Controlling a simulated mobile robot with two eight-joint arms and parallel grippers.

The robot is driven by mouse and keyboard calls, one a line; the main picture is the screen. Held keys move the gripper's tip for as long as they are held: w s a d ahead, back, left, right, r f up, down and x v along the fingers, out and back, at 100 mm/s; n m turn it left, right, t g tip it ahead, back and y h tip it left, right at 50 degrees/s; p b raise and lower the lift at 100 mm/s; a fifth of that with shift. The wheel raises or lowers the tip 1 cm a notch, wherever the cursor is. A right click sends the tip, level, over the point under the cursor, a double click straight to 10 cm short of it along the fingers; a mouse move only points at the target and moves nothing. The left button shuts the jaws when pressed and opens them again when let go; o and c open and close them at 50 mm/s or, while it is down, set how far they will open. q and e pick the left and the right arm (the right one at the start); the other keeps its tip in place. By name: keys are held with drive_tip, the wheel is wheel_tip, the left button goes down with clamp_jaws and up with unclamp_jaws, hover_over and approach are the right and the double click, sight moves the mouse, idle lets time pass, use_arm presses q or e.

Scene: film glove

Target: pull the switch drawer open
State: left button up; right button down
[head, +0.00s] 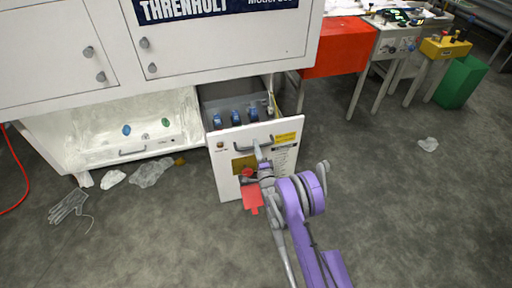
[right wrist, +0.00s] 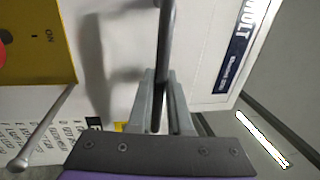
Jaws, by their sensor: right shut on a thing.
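The switch drawer (head: 227,180) is a white-fronted drawer below the white cabinet. It stands pulled out, and several blue parts (head: 236,117) show inside it. Its front carries a grey bar handle (head: 252,142), a yellow plate and labels. My right gripper (head: 259,152) is at the handle. In the right wrist view its two fingers (right wrist: 160,100) are shut on the dark handle bar (right wrist: 166,40), which runs between them. My left gripper is not in view.
A white drawer or bin (head: 130,140) with a handle lies left of the switch drawer. A clear glove (head: 68,206) and crumpled film (head: 150,172) lie on the floor at left. A red-sided table (head: 340,50) stands at right. The floor in front at right is mostly clear.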

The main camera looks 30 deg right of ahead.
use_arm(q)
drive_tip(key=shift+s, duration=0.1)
use_arm(e)
drive_tip(key=shift+s+a, duration=0.1)
drive_tip(key=c, duration=0.9)
unclamp_jaws()
drive_tip(key=shift+o, duration=0.2)
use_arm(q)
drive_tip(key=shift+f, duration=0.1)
use_arm(e)
drive_tip(key=shift+f, duration=0.1)
